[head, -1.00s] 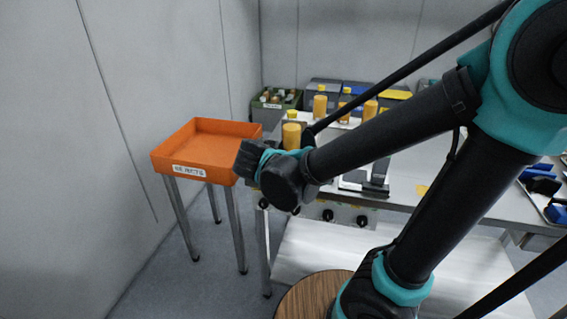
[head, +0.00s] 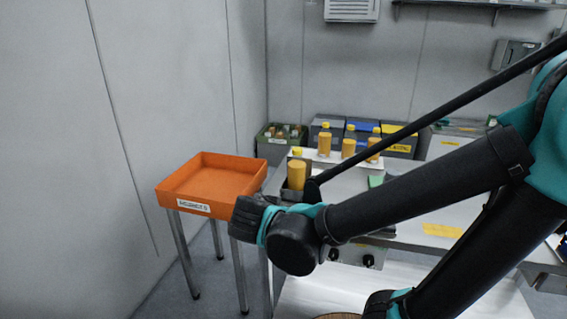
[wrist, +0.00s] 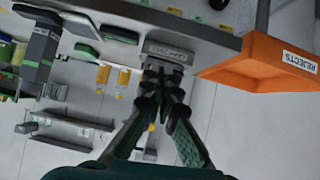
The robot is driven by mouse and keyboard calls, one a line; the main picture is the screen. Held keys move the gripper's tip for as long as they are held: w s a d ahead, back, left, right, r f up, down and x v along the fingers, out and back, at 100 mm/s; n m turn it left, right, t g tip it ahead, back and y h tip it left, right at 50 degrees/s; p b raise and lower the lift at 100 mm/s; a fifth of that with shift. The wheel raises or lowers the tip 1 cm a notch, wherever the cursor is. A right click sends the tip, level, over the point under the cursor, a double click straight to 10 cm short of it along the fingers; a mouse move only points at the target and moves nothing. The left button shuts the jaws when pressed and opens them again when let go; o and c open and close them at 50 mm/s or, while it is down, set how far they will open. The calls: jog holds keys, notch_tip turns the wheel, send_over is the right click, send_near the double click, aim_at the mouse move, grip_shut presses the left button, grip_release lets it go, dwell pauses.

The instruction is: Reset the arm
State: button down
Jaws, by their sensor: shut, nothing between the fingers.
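My arm reaches in from the right of the head view. Its dark end, with my gripper (head: 245,218), is in front of the bench's left end, just below the orange tray in the picture. The fingers are hard to make out there. In the wrist view, which looks turned over, the two fingers of my gripper (wrist: 163,78) come together and hold nothing.
The orange rejects tray (head: 209,184) stands on legs at the left. The bench (head: 445,222) holds several yellow-orange bottles (head: 323,145). Blue, grey and green bins (head: 360,132) line the back. The wrist view shows the tray (wrist: 262,70) at right. Floor left of the tray is clear.

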jog(key=s+d+f+n+g+y, duration=0.1)
jog(key=s+d+f+g, duration=0.1)
jog(key=d+f, duration=0.4)
jog(key=s+d+f+n+g+y, duration=0.1)
jog(key=d+f+g, duration=0.3)
jog(key=d, duration=0.9)
jog(key=shift+s+d+f+n+y, duration=0.35)
jog(key=shift+s+f+y, duration=0.35)
jog(key=shift+f, duration=1)
